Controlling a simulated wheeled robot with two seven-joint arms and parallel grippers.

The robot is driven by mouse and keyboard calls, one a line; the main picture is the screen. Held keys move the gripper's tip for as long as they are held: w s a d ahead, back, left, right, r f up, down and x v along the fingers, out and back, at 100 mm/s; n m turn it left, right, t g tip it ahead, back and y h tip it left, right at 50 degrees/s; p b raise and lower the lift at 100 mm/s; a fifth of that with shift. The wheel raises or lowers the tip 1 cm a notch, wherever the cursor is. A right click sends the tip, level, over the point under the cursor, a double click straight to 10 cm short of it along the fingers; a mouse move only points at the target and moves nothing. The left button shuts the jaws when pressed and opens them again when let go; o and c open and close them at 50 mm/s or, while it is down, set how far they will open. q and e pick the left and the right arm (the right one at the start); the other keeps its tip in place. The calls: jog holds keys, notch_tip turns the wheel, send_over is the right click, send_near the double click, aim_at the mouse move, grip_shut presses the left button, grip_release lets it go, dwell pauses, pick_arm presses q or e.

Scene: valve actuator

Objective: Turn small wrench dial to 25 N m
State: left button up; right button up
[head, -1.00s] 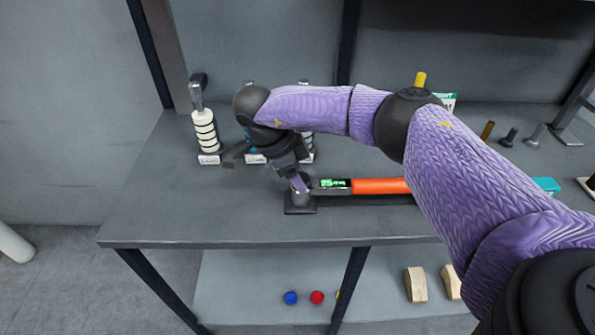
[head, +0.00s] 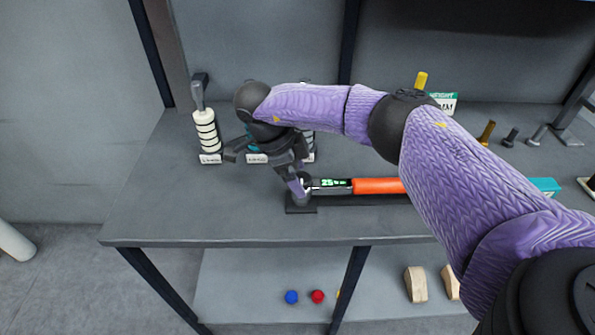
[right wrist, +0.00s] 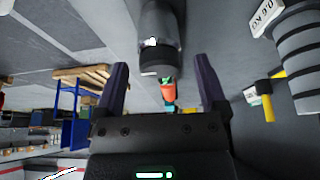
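The small wrench has an orange-red handle (head: 377,186) and lies lengthwise on a dark stand (head: 340,202) near the bench's front edge. Its lit display (head: 335,183) appears to read 25, with unit letters too small to make out surely. My right gripper (head: 302,189) points down at the wrench's left end. In the right wrist view its two fingers (right wrist: 160,80) are spread apart, with a grey and black cylindrical part (right wrist: 160,45) beyond and between them; I cannot tell whether they touch it. The dial itself is not clearly made out. My left gripper is not in view.
A handle with stacked cream rings (head: 206,130) stands left of my arm, with similar labelled items partly hidden behind it. A yellow-topped piece (head: 421,80), a brown peg (head: 487,132) and bolts stand at the back right. The bench's front left is clear.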

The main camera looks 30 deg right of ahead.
jog(key=p+v, duration=0.1)
jog(key=v, duration=0.9)
